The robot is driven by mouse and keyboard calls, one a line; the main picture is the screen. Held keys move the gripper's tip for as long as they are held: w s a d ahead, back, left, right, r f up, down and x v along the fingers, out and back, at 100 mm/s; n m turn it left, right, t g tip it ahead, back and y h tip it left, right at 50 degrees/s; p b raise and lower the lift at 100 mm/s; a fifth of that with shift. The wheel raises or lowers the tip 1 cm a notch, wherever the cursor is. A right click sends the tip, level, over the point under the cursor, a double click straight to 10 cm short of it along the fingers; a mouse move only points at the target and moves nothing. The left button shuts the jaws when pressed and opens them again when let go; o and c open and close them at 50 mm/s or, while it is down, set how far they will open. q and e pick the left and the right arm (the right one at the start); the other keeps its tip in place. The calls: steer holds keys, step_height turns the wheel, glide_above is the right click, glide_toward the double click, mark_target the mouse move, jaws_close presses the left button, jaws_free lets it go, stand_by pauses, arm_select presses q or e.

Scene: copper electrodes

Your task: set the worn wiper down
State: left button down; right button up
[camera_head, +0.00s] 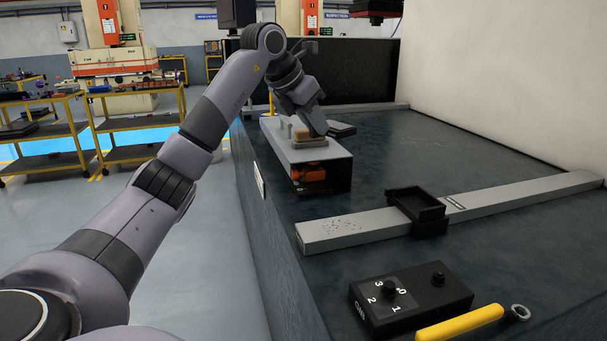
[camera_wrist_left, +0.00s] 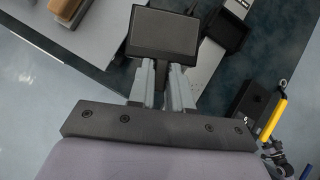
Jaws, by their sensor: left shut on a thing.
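In the left wrist view my left gripper (camera_wrist_left: 163,85) is shut on the worn wiper (camera_wrist_left: 163,32), a dark rectangular pad on a narrow stem between the two fingers. In the head view my left gripper (camera_head: 318,130) reaches down beside a grey box-shaped stand (camera_head: 322,155). A dark flat piece that looks like the wiper (camera_head: 342,129) shows just right of the gripper. I cannot tell whether it touches anything below.
A grey rail (camera_head: 345,231) with a black tray (camera_head: 417,204) crosses the dark bench (camera_head: 380,160). A black dial box (camera_head: 410,302) and a yellow-handled tool (camera_head: 460,324) lie near the front. A white wall stands right. The bench behind the rail is mostly clear.

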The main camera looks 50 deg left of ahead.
arm_select(q)
step_height(320, 180, down, 15)
steer(key=shift+r+b, duration=0.1)
steer(key=shift+b, duration=1.1)
steer(key=shift+f, duration=2.1)
steer(key=shift+f, duration=0.1)
steer(key=shift+f+b, duration=0.15)
steer(key=shift+b, duration=0.15)
steer(key=c, duration=1.1)
jaws_free()
steer(key=shift+o, duration=0.2)
